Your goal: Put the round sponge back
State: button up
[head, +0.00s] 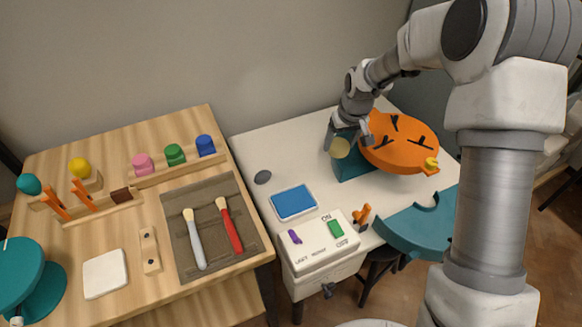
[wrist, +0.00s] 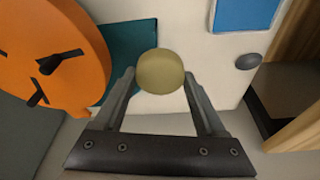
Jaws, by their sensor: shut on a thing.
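The round sponge (head: 340,148) is a yellowish-olive disc. My gripper (head: 345,136) is shut on it above the white table, near the back. In the wrist view the sponge (wrist: 160,72) sits between the two fingertips of my gripper (wrist: 160,80), and the white tabletop shows beyond it. A teal block (head: 350,168) stands below and beside the sponge in the head view; it also shows behind the sponge in the wrist view (wrist: 130,50). I cannot tell how high the sponge is above it.
A large orange disc (head: 415,140) with black marks is close on the right. A dark grey oval (head: 263,177), a blue pad (head: 294,202) and a white labelled box (head: 320,252) are on the table's left and front. A wooden workbench (head: 130,220) with tools stands left.

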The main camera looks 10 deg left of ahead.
jog(key=shift+w+a+f, duration=0.15)
jog(key=shift+a+f, duration=0.05)
jog(key=shift+a, duration=0.25)
jog(key=shift+w+a+f, duration=0.15)
jog(key=shift+a+f, duration=0.05)
jog(key=shift+a, duration=0.2)
jog(key=b, duration=0.1)
send_over(291, 169)
jog(key=f, duration=0.7)
jog(key=shift+s+d, duration=0.25)
jog(key=shift+s, duration=0.15)
jog(key=shift+s+b+x, duration=0.2)
jog(key=shift+b+x, duration=0.05)
jog(key=shift+x, duration=0.7)
jog(key=shift+s+b+x, duration=0.25)
jog(key=shift+x, duration=0.7)
jog(key=shift+d+f, duration=0.15)
jog(key=shift+f, duration=0.05)
jog(key=shift+f, duration=0.15)
jog(key=o, duration=1.4)
